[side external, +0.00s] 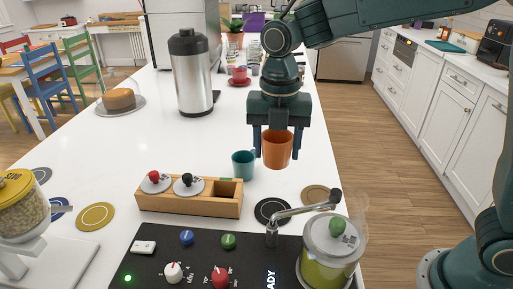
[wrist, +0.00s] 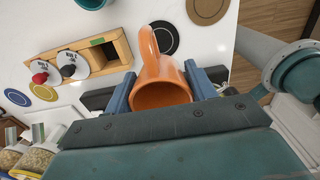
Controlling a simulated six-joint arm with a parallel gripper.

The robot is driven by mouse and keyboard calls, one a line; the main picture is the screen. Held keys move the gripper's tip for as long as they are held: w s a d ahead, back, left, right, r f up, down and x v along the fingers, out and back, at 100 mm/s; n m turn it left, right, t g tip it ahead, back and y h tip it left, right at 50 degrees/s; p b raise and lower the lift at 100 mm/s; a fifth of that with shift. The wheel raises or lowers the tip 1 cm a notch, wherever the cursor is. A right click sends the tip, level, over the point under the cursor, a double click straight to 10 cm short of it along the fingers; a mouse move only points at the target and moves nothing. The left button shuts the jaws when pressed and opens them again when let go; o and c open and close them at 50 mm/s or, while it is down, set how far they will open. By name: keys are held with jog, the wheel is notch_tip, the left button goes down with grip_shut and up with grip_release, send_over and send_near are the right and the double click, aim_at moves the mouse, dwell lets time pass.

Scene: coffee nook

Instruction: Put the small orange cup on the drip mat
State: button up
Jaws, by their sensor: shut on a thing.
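The orange cup (side external: 277,152) is held upright between the two fingers of my gripper (side external: 277,146), above the white counter. In the wrist view the cup (wrist: 161,93) shows its open rim and its handle, with my gripper (wrist: 161,86) shut on both sides. A black round mat with a ring on it (side external: 272,211) lies on the counter, nearer the camera than the cup; it also shows in the wrist view (wrist: 163,38). A tan round mat (side external: 315,194) lies to its right. No label shows which one is the drip mat.
A teal cup (side external: 243,164) stands just left of the held cup. A wooden holder (side external: 190,206) with two knobbed discs is left of the black mat. A metal spout (side external: 305,209) reaches over near the mats, beside a lidded green pot (side external: 331,262). A steel flask (side external: 191,75) stands behind.

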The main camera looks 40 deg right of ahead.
send_over(274, 208)
notch_tip(274, 208, down, 9)
jog(key=shift+a+f, duration=0.1)
jog(key=shift+f, duration=0.05)
jog(key=shift+f, duration=0.1)
jog(key=shift+f, duration=2.05)
jog(key=o, duration=1.1)
jog(key=shift+f, duration=0.1)
jog(key=shift+c, duration=0.2)
notch_tip(274, 208, up, 12)
jog(key=shift+r, duration=0.15)
